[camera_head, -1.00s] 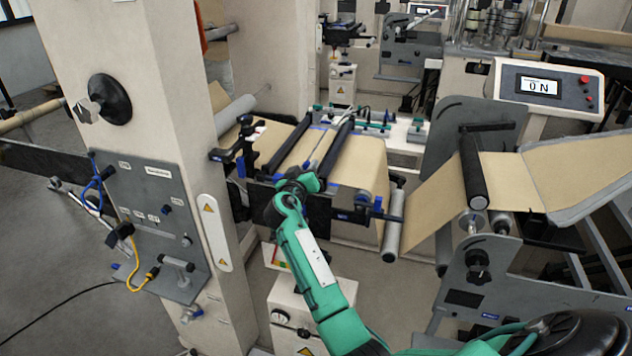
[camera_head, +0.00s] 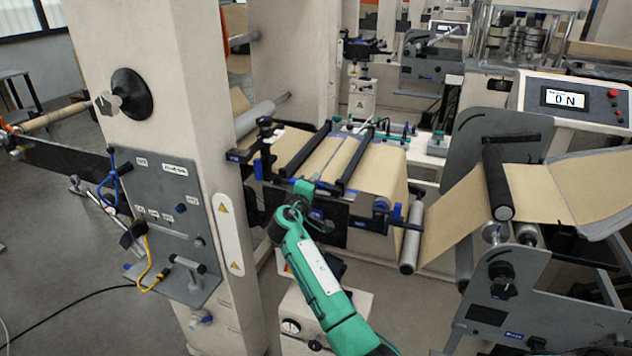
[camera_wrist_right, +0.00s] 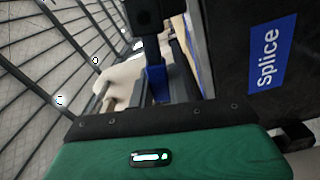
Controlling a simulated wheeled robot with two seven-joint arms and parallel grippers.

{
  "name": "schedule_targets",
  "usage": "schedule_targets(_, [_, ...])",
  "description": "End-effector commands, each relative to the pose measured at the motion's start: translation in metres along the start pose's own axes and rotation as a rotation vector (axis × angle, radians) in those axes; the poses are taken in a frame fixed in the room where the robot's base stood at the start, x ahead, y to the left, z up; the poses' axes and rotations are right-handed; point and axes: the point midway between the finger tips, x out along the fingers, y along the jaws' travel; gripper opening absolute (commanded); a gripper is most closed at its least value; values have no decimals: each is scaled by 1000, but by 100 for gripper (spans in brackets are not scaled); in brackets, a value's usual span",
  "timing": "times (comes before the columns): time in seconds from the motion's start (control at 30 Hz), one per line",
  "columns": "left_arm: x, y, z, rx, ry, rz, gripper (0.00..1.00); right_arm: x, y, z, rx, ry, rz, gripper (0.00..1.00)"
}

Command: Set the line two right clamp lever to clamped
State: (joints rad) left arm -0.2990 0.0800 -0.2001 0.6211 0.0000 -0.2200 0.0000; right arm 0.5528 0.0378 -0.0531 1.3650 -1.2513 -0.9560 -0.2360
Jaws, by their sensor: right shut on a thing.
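The splice table (camera_head: 380,174) has brown paper web on it, a left black clamp bar (camera_head: 305,151) and a right black clamp bar (camera_head: 357,160) lying across it. My right gripper (camera_head: 303,188), at the end of a green arm, is at the table's front edge, between the near ends of the bars. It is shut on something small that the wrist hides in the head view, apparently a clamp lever. In the right wrist view a black upright part (camera_wrist_right: 148,22) with a blue block (camera_wrist_right: 155,78) stands just beyond the green wrist. My left gripper is not in view.
A black panel labelled Splice (camera_wrist_right: 225,60) is close on the right in the wrist view. A beige column (camera_head: 165,80) with a grey connector panel (camera_head: 160,215) stands left. A roller (camera_head: 410,245) and a display reading 0 N (camera_head: 565,98) are to the right.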

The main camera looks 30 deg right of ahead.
Motion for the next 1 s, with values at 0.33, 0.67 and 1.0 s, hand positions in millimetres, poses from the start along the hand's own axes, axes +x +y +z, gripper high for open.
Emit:
schedule_targets(0.33, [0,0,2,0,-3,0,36,0,-11,1,-167,0,0,0])
schedule_targets(0.67, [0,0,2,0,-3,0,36,0,-14,2,-209,0,0,0])
schedule_targets(1.0, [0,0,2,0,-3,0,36,0,-14,2,-210,0,0,28])
